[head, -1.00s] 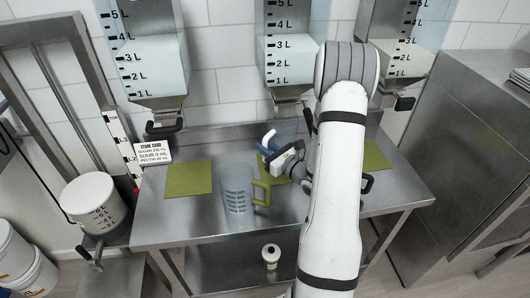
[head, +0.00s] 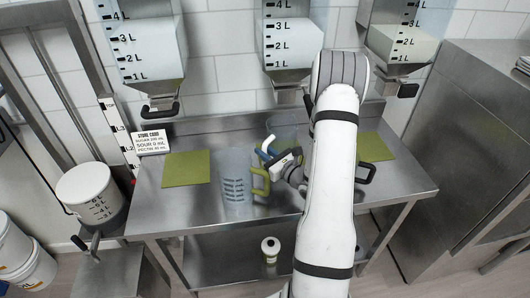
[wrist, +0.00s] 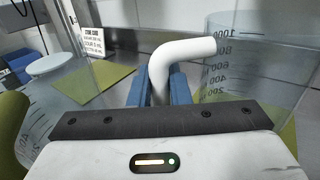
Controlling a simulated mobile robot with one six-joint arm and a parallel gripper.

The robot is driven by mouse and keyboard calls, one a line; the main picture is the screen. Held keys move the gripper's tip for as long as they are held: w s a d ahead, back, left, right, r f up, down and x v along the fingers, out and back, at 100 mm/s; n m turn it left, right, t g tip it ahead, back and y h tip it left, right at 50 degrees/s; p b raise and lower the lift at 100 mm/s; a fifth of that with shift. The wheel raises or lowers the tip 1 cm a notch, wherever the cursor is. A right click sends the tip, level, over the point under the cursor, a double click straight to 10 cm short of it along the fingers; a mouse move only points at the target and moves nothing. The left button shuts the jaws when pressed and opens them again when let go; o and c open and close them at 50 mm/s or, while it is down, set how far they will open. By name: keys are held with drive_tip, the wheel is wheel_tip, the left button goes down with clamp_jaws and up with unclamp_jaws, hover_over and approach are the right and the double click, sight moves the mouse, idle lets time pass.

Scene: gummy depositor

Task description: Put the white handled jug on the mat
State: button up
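The white handled jug (head: 284,128) is clear, with its bent white handle (head: 267,143) toward the left; it stands behind my gripper, below the middle dispenser. In the wrist view the white handle (wrist: 162,72) sits between the two blue fingers, and the marked clear jug wall (wrist: 225,70) is at the right. My gripper (head: 264,153) is shut on this handle. Whether the jug's base touches the table is unclear. Green mats lie on the steel table: one at left (head: 187,169), one at right (head: 376,148), and one partly hidden around my gripper.
A clear jug (head: 235,190) with a green handle (head: 261,181) stands close in front of my gripper. A black handle (head: 367,173) shows right of my arm. Three dispensers hang behind the table. A store card (head: 151,142) stands at back left.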

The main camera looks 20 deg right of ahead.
drive_tip(key=o, duration=0.4)
drive_tip(key=shift+o, duration=0.2)
drive_tip(key=shift+r+p, duration=0.2)
drive_tip(key=shift+p, duration=0.1)
drive_tip(key=b+v, duration=0.3)
drive_tip(key=v, duration=0.9)
